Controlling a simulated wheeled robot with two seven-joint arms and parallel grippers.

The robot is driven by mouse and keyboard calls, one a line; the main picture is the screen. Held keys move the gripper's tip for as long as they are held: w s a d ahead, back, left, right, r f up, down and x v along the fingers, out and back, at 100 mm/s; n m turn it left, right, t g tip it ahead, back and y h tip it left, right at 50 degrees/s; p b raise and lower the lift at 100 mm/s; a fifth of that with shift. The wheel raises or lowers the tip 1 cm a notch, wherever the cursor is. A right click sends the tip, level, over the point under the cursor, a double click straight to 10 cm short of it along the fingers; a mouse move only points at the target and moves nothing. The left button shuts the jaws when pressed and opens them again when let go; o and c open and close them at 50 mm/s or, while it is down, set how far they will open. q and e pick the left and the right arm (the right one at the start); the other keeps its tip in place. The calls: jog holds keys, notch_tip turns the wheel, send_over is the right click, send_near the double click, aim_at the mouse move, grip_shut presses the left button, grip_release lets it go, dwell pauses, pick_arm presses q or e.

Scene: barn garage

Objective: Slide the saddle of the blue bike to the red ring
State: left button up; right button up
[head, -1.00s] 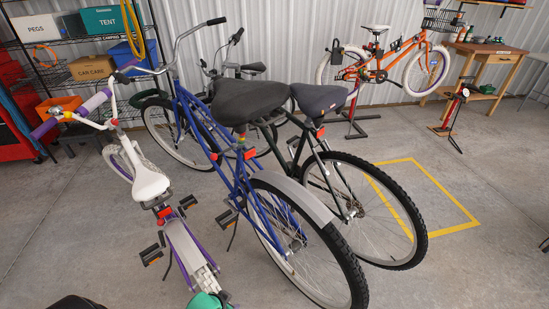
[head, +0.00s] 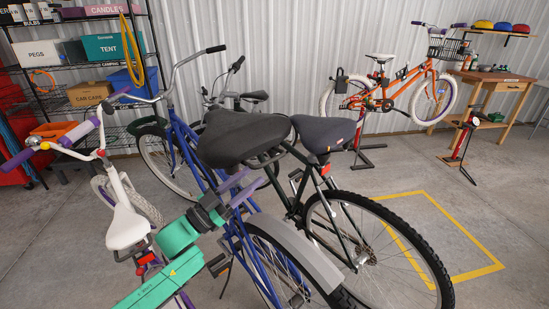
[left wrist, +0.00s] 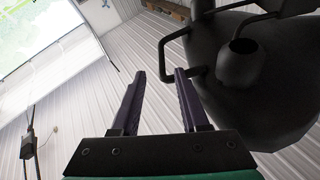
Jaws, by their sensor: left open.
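The blue bike (head: 178,150) stands in the middle of the head view. Its wide black saddle (head: 240,138) sits above the rear wheel. My left gripper (head: 246,184), teal with purple fingers, is open just below the saddle, close to the seat post. The red ring cannot be made out now; the gripper covers that part of the post. In the left wrist view, the two purple fingers (left wrist: 160,74) are apart with nothing between them. The saddle's dark underside (left wrist: 272,95), with its rails and round clamp, is to their right. My right gripper is not in view.
A dark bike with a grey-black saddle (head: 322,132) stands close on the right. A small white bike (head: 127,226) stands close on the left. Shelves (head: 92,55) and an orange bike on a stand (head: 385,100) are behind. The yellow floor square (head: 478,272) is clear.

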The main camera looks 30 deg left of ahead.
aim_at(274, 159)
pick_arm(q)
jog(key=x, duration=0.4)
jog(key=p+x, duration=0.1)
jog(key=x, duration=0.3)
jog(key=shift+w+f, duration=0.1)
jog(key=shift+w, duration=0.3)
grip_shut()
dwell(0.7)
